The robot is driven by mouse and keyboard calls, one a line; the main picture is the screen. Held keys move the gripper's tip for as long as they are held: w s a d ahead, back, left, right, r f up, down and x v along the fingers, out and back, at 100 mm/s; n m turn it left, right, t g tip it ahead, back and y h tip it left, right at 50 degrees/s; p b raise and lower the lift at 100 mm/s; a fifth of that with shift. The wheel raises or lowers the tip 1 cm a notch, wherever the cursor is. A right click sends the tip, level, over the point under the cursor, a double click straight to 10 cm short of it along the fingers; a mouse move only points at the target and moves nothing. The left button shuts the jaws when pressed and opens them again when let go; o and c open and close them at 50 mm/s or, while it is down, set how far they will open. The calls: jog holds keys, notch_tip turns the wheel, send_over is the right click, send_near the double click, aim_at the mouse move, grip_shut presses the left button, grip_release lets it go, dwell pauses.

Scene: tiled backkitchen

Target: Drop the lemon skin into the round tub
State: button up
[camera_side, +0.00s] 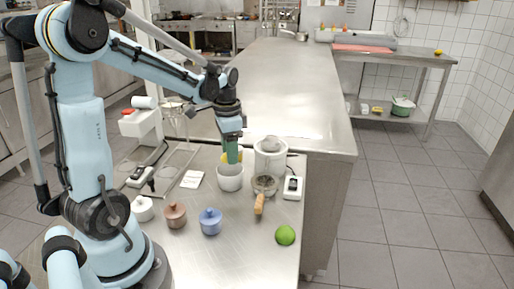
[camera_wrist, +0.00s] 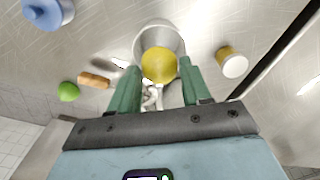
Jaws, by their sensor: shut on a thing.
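The lemon skin (camera_wrist: 159,65) is a yellow rounded piece. In the side view a bit of its yellow shows at the tips of my gripper (camera_side: 231,158). My gripper's green fingers are shut on it, one on each side, as the wrist view shows. The round tub (camera_side: 230,180) is white and open-topped and stands on the steel table right below my gripper. In the wrist view the tub (camera_wrist: 141,36) shows behind the lemon skin, which hides part of its inside. The skin appears to be at or just above the rim; the exact gap is hard to tell.
A white juicer-like machine (camera_side: 270,158) stands close right of the tub. In front lie a strainer with a wooden handle (camera_side: 259,204) and a green lime (camera_side: 285,235). A scale (camera_side: 293,188) is at the right edge. Lidded pots, blue (camera_side: 210,222) and brownish (camera_side: 175,215), stand front left.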

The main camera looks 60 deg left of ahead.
jog(key=shift+f, duration=0.65)
jog(key=o, duration=1.4)
jog(key=shift+r, duration=0.1)
jog(key=shift+r, duration=1.95)
jog(key=s+d+n+t, duration=0.1)
jog(key=d+t, duration=0.1)
jog(key=d, duration=0.3)
jog(key=s+d+r+n+t, duration=0.1)
jog(key=d+t, duration=0.1)
jog(key=d, duration=0.4)
jog(key=s+d+r+n+t, duration=0.1)
jog(key=d+t, duration=0.2)
jog(key=d, duration=0.2)
jog(key=shift+d+r, duration=0.1)
jog(key=shift+d, duration=0.05)
